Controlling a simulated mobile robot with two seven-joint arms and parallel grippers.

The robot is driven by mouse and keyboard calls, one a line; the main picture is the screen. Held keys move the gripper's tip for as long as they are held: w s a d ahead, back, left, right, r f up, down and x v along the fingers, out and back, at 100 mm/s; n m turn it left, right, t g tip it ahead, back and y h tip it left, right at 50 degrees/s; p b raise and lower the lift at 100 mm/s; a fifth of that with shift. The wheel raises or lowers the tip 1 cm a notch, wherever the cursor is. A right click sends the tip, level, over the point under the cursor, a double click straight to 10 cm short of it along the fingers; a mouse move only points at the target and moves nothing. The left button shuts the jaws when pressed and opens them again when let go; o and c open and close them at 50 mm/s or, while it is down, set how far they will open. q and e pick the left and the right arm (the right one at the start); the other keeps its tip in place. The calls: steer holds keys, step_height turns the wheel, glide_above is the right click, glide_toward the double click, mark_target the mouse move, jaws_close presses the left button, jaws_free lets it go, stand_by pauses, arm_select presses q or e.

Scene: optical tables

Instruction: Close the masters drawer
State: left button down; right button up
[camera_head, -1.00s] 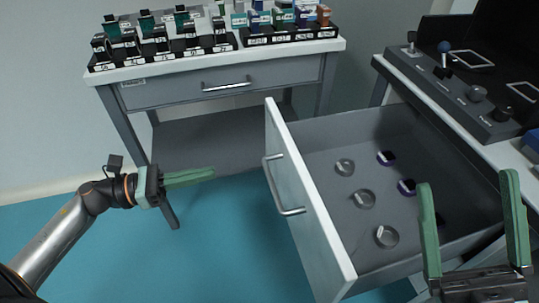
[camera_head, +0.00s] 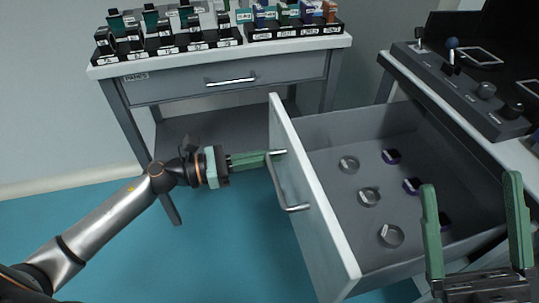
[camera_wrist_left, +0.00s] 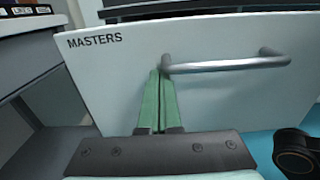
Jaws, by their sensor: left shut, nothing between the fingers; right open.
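The masters drawer (camera_head: 318,215) is pulled well out, its white front facing left in the head view. Its label reads MASTERS in the left wrist view, on the white front (camera_wrist_left: 110,75). The bar handle (camera_head: 277,183) is on that front; it also shows in the left wrist view (camera_wrist_left: 225,66). My left gripper (camera_head: 280,153) is shut and empty, its green fingertips at one end of the handle. I cannot tell whether they touch the front. My right gripper (camera_head: 475,190) is open and empty, over the right part of the drawer in the picture.
Several round metal pieces (camera_head: 369,197) and purple-edged pieces (camera_head: 391,156) lie in the drawer. A second table (camera_head: 130,68) at the back carries racks of optics, its drawer (camera_head: 225,83) shut. A control panel (camera_head: 470,92) is at the upper right. Teal floor (camera_head: 225,245) is clear left of the drawer.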

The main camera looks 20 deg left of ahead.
arm_select(q)
steer(key=shift+w+d, duration=0.25)
steer(key=shift+d, duration=0.1)
